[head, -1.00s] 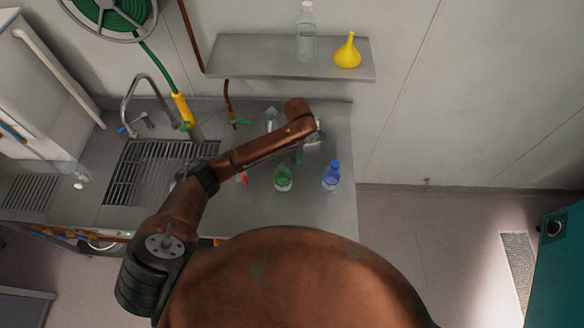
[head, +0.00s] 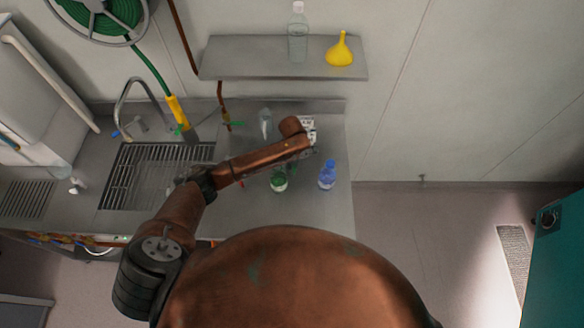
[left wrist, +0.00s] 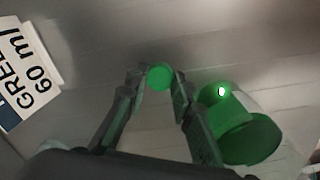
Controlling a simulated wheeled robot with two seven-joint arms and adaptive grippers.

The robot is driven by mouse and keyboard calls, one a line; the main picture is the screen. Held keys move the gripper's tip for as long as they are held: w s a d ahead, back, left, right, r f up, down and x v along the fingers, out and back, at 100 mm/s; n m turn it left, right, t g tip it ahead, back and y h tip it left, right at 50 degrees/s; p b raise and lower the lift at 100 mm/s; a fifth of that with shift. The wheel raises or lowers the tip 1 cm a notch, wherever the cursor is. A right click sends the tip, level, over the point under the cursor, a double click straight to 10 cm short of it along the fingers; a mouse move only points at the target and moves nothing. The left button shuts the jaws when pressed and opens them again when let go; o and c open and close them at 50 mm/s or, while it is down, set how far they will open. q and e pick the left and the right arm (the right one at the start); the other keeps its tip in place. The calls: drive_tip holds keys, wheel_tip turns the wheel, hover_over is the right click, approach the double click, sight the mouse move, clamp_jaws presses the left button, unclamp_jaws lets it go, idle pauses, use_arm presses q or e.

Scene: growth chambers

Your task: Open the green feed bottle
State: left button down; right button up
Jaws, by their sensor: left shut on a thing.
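The green feed bottle (head: 279,183) stands on the steel counter just in front of my left forearm. In the left wrist view the bottle (left wrist: 245,135) is at the right, beside my fingers, with a bright spot at its narrow end that looks like an open mouth. My left gripper (left wrist: 159,80) is shut on a round green cap (left wrist: 160,76), which appears apart from the bottle. In the head view my arm mostly hides the fingers. My right gripper is not in view.
A blue bottle (head: 327,176) stands right of the green one. A clear bottle (head: 265,122) stands behind my arm. A label card (left wrist: 24,62) reads "GREE… 60 ml". A shelf (head: 225,66) holds a yellow funnel (head: 340,50) and a clear bottle (head: 298,35). The sink (head: 150,178) is left.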

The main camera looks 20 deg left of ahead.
use_arm(q)
drive_tip(key=c, duration=1.7)
unclamp_jaws()
wheel_tip(320, 180, up, 12)
drive_tip(key=shift+r, duration=0.15)
